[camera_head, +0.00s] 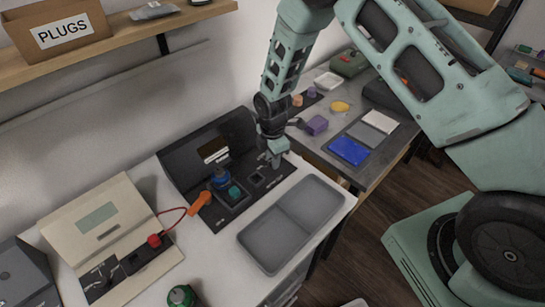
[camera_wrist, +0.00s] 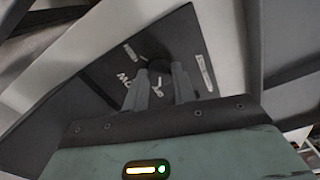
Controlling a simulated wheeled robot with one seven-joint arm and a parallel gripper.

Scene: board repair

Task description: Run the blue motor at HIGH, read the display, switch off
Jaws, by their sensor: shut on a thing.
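A black motor test panel (camera_head: 262,197) with a raised back stands on the white bench. Its back holds a small display (camera_head: 214,151) with lit marks too small to read. A blue motor (camera_head: 220,178) sits on the panel beside a teal part (camera_head: 235,192). My gripper (camera_head: 270,160) is lowered to the panel's right side. In the wrist view its fingertips (camera_wrist: 160,72) are shut on a dark knob (camera_wrist: 157,65). White labels surround the knob, partly hidden by the fingers, so I cannot tell its setting.
A grey two-compartment tray (camera_head: 243,236) lies in front of the panel. To the left stands a beige meter (camera_head: 118,193), with a red lead (camera_head: 177,209) running to an orange clip (camera_head: 199,202). A green round thing (camera_head: 181,296) stands at the front edge.

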